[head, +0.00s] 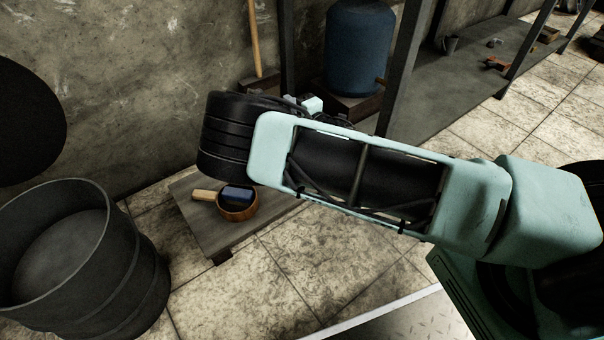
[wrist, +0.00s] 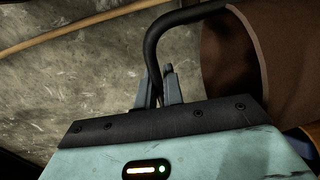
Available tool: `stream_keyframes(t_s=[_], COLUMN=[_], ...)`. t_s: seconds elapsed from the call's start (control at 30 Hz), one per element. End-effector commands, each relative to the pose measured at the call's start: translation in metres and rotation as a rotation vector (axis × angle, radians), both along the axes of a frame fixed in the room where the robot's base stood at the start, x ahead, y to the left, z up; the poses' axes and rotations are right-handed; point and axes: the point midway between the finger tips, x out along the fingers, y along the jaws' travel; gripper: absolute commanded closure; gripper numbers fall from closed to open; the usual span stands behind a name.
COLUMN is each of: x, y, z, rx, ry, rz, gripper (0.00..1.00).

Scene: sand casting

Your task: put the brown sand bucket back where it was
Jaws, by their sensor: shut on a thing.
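The brown sand bucket (wrist: 286,45) fills the right side of the wrist view, tilted in that picture, with its rim facing left. Its black curved handle (wrist: 155,42) runs between the fingertips of my gripper (wrist: 163,86), which is shut on it. In the head view my arm hides most of the gripper and the bucket. The bucket's bottom and what is under it cannot be seen.
A dark drum (head: 130,290) stands at left. A blue barrel (head: 359,50), a metal shelf (head: 450,84) and a wooden pole (head: 254,38) are behind.

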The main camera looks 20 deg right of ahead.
Motion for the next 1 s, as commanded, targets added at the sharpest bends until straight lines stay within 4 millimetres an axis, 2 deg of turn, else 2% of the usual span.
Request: stream_keyframes(t_s=[0.17, 0.33, 0.57, 0.7, 1.0], x=[0.001, 0.001, 0.001, 0.001, 0.001], y=[0.001, 0.001, 0.001, 0.001, 0.001], z=[-0.022, -0.055, -0.077, -0.098, -0.100], rx=[-0.001, -0.001, 0.000, 0.000, 0.001], ry=[0.001, 0.001, -0.001, 0.000, -0.002], rz=[0.003, 0.003, 0.002, 0.003, 0.002], gripper=[1.00, 1.00, 1.00, 1.00, 1.00])
